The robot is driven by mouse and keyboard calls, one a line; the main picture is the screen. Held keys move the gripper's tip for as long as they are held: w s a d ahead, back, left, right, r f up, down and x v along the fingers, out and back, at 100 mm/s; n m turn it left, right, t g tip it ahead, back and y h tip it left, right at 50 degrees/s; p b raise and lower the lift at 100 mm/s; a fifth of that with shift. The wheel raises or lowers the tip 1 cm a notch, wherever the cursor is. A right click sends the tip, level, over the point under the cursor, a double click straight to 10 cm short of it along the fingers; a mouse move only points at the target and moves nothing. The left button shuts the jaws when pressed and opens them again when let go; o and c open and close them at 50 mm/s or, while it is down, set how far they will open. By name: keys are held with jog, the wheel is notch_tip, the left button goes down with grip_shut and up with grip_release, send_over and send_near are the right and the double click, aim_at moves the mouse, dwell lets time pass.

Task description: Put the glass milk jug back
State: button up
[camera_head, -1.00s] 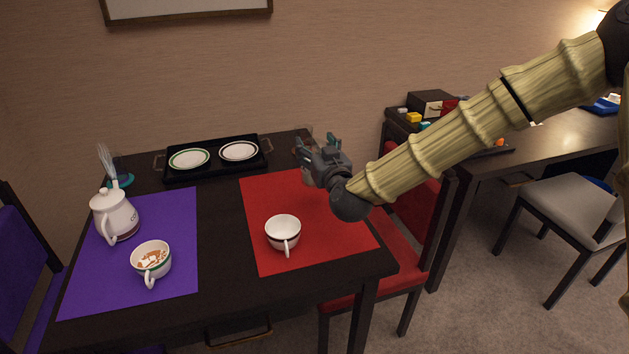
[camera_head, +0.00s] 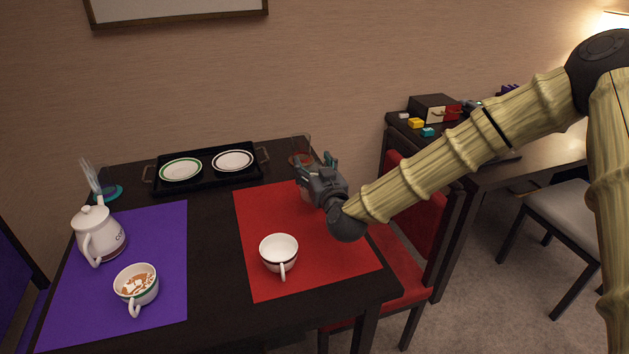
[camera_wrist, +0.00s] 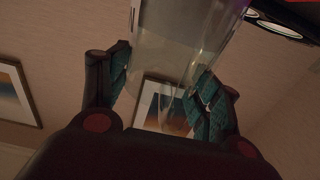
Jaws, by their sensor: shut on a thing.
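My gripper (camera_head: 314,167) hangs over the back right of the dark table, by the back edge of the red placemat. In the wrist view, the clear glass milk jug (camera_wrist: 178,40) stands between the two teal-padded fingers of my gripper (camera_wrist: 163,63), which are shut on it. The jug is see-through, and its far end runs out of the top of the picture. In the head view its outline is hard to make out against the wall and fingers.
A red coaster (camera_head: 300,159) lies behind my gripper. A white cup (camera_head: 279,254) stands on the red placemat (camera_head: 312,277). A black tray (camera_head: 207,178) with two plates is at the back. A teapot (camera_head: 98,234) and a coffee cup (camera_head: 136,287) stand on the purple placemat (camera_head: 160,226).

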jog(key=shift+f, duration=2.05)
jog(key=shift+f, duration=0.1)
jog(key=o, duration=1.9)
jog(key=v, duration=1.2)
jog(key=shift+s+b, duration=0.1)
jog(key=shift+b, duration=0.25)
